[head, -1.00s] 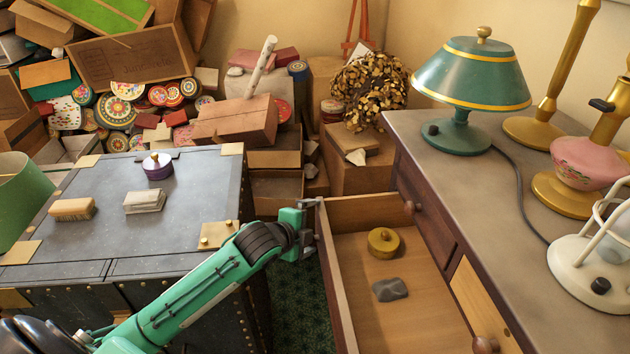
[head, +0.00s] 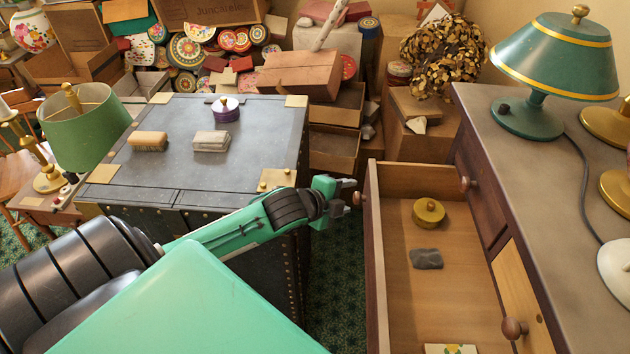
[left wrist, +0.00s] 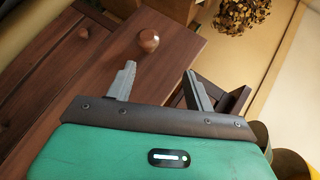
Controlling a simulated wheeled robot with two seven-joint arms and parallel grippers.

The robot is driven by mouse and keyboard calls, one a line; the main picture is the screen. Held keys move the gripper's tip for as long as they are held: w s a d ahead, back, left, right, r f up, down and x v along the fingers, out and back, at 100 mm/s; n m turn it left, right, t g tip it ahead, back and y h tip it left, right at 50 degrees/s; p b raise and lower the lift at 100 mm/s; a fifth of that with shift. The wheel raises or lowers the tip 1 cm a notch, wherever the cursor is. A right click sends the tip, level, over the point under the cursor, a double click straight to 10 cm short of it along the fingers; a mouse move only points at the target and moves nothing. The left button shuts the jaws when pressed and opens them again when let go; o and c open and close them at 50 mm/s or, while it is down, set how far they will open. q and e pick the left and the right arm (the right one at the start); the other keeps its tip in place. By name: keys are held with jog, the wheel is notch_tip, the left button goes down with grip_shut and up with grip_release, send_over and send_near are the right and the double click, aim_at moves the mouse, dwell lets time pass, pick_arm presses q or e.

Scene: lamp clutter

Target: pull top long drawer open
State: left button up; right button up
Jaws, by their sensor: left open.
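The long drawer (head: 430,290) stands pulled out from the dresser at the right in the head view, its wooden inside visible. Its dark front (left wrist: 160,75) fills the middle of the left wrist view, with a round wooden knob (left wrist: 149,40). That knob (head: 357,198) also shows in the head view at the front's outer face. My left gripper (head: 346,194) is open and empty just left of the knob. In the left wrist view the knob lies beyond the fingertips (left wrist: 160,69), apart from them. My right gripper is not in view.
The drawer holds a yellow round box (head: 428,212), a grey stone-like lump (head: 426,259) and a patterned card (head: 450,349). A dark trunk (head: 180,188) stands left of a narrow floor gap. A green lamp (head: 558,62) stands on the dresser (head: 520,165). Boxes crowd the back.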

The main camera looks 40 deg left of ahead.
pick_arm(q)
jog(key=s+a+r+p, duration=0.1)
jog(key=s+p, duration=0.2)
jog(key=s, duration=0.6)
jog(key=shift+a+r, duration=0.4)
jog(key=shift+w, duration=0.1)
jog(key=shift+p, duration=0.5)
